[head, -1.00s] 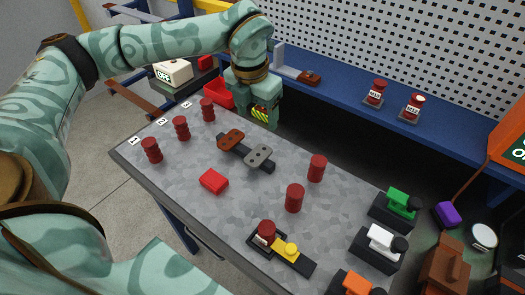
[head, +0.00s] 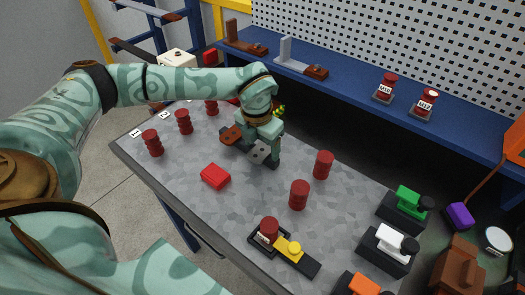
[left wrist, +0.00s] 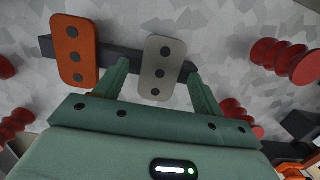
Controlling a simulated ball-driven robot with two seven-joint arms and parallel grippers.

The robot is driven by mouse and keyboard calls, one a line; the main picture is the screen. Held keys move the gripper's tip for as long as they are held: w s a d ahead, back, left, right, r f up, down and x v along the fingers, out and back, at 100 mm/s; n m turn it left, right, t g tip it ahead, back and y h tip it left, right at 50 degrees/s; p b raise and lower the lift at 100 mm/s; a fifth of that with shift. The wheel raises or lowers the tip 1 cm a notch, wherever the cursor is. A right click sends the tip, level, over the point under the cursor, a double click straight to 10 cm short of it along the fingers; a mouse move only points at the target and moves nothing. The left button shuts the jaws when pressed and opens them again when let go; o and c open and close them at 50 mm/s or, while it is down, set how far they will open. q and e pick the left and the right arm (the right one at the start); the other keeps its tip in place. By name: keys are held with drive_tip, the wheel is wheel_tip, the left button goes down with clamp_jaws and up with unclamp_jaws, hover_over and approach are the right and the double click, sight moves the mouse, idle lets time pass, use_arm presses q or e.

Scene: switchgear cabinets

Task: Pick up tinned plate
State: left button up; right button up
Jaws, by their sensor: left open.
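The tinned plate is a grey rounded plate with dark holes. It lies on a dark bar on the grey table, partly hidden by my gripper in the head view (head: 259,154), and shows clearly in the left wrist view (left wrist: 157,67). A copper-coloured plate (head: 231,135) lies on the same bar to its left (left wrist: 75,52). My left gripper (head: 264,149) is open, over the tinned plate. In the left wrist view its fingers (left wrist: 158,88) reach down on either side of the plate, whose near end lies between them. Whether they touch it is unclear. My right gripper is not seen.
Red ribbed posts stand on the table (head: 283,200), two of them right of the plates (head: 323,164) and others at the left (head: 152,143). A red block (head: 215,176) lies in front. A blue shelf (head: 340,86) runs behind. Dark-based switch blocks (head: 385,248) stand at right.

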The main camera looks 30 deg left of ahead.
use_arm(q)
drive_tip(key=c, duration=1.3)
drive_tip(key=shift+r, duration=0.1)
